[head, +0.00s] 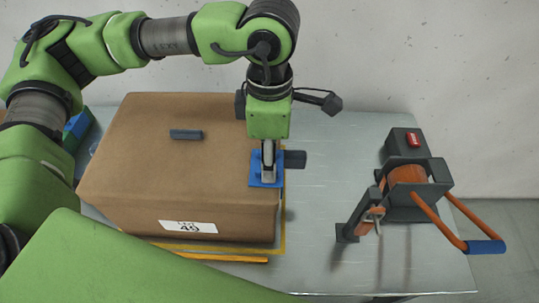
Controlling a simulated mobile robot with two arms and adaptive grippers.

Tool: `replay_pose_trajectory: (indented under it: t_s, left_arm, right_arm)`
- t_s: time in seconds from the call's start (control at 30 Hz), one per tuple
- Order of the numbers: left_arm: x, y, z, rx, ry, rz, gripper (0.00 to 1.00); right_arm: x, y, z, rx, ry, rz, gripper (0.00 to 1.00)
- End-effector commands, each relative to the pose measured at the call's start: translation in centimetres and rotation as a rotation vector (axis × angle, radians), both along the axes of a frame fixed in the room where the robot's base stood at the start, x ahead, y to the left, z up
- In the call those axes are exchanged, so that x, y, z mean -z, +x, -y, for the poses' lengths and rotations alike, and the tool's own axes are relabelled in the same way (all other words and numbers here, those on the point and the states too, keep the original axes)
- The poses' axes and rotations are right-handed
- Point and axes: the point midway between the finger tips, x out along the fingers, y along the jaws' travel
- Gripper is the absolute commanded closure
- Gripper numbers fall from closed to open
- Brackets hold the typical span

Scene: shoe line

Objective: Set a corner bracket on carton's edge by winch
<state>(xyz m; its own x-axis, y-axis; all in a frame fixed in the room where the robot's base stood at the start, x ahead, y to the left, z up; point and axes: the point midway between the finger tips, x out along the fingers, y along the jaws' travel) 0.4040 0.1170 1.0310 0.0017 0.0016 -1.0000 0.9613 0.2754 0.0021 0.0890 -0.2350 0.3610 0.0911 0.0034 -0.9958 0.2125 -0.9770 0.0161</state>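The brown carton (185,190) stands on the grey table, with a white label on its front face. A blue corner bracket (256,178) is at the carton's right edge, on the side towards the winch. My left gripper (268,172) points down from above and its grey fingers are shut on the bracket, hiding part of it. Whether the bracket touches the carton along its whole length cannot be told. The winch (407,180), with an orange drum and a blue-gripped crank, stands to the right on the table. My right gripper is not in view.
A small dark block (186,134) lies on the carton's top. Another dark piece (295,159) shows just right of the bracket. Yellow lines border the carton, and an orange strip (222,258) lies in front. A blue-green object (76,130) is at left. Table between carton and winch is mostly clear.

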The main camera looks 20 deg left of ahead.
Motion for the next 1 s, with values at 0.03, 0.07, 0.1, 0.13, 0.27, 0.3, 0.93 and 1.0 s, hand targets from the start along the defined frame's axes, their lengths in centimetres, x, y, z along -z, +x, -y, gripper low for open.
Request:
replay_pose_trajectory:
  t_s: [0.03,0.07,0.1,0.13,0.27,0.3,0.93,1.0]
  left_arm:
    - [-0.04,0.01,0.01,0.000,0.000,0.000,0.83]
    - [-0.04,0.01,0.01,0.000,0.000,0.000,0.83]
    - [-0.04,0.01,0.01,0.000,0.000,0.000,0.83]
    - [-0.04,0.01,0.01,0.000,0.000,0.000,0.83]
    - [-0.03,0.01,0.01,0.000,0.000,0.000,0.44]
    - [-0.03,0.00,0.01,0.000,0.000,0.000,0.42]
    - [-0.05,0.00,0.00,0.000,0.000,0.000,0.28]
    - [-0.22,0.01,0.00,0.000,0.000,0.000,0.28]
  right_arm:
    - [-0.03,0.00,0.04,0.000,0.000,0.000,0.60]
    - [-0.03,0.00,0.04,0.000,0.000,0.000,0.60]
    - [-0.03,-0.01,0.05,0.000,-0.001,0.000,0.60]
    - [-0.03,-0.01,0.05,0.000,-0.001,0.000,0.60]
    - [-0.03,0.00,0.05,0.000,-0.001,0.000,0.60]
    - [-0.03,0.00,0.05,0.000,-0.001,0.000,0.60]
    - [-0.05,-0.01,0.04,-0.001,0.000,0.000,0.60]
    - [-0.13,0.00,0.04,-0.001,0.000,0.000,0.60]
